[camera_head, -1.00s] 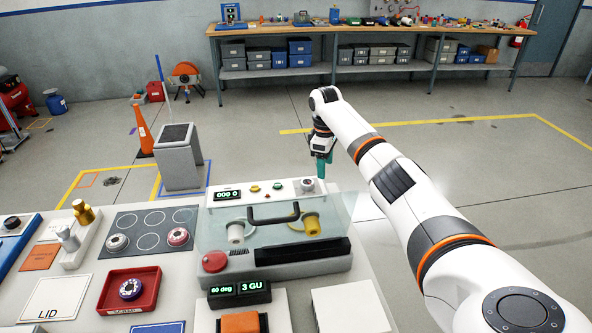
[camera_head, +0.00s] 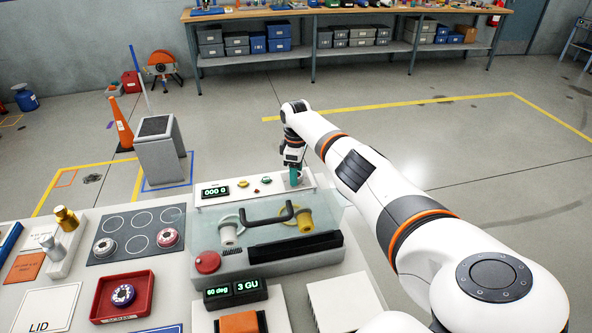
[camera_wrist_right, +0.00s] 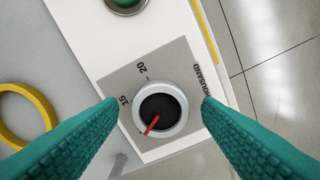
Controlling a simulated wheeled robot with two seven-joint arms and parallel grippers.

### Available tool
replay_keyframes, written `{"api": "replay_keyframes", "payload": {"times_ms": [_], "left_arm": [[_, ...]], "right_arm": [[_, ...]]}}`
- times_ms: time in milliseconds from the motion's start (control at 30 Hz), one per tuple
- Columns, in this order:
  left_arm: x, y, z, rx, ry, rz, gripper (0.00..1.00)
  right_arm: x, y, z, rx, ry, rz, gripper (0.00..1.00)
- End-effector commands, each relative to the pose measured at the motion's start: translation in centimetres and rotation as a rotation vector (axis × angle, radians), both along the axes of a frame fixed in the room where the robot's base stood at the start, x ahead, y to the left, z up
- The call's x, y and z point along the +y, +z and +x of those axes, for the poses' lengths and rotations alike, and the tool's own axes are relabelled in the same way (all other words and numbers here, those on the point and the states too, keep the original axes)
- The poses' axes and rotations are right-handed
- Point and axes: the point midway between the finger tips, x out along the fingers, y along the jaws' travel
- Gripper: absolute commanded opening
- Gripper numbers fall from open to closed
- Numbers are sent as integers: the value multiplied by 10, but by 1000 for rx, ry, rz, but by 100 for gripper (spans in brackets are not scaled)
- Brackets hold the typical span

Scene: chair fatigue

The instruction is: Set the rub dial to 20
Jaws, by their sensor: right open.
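The rub dial (camera_wrist_right: 170,90) is a round silver-rimmed knob with a black centre and a red pointer line. It sits on a grey plate with the marks 15 and 20 and the word THOUSAND. The red line points down and left in the right wrist view, not at the 20 mark. My right gripper (camera_wrist_right: 160,104) is open, with one teal finger on each side of the dial and a visible gap to it. In the head view the right gripper (camera_head: 295,178) is over the right end of the machine's back panel and hides the dial. My left gripper is not in view.
The machine's counter display (camera_head: 215,191) reads 000 0. A clear cover with a black handle (camera_head: 270,219) is in front of the panel. A green button (camera_wrist_right: 125,3) lies near the dial.

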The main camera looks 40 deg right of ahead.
Motion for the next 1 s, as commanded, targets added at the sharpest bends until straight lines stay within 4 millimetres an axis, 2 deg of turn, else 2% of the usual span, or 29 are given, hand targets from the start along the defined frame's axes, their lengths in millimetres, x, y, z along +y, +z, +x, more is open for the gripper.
{"api": "replay_keyframes", "payload": {"times_ms": [100, 300, 600, 1000], "left_arm": [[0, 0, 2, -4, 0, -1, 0], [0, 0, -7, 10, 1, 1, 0], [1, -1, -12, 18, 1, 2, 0], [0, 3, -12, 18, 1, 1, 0]], "right_arm": [[0, -3, 0, -1, 1, 0, 59], [0, -3, 0, -1, 1, 0, 59], [0, -3, 0, -1, 1, -1, 15], [1, -2, 1, -2, -88, 1, 15]]}}
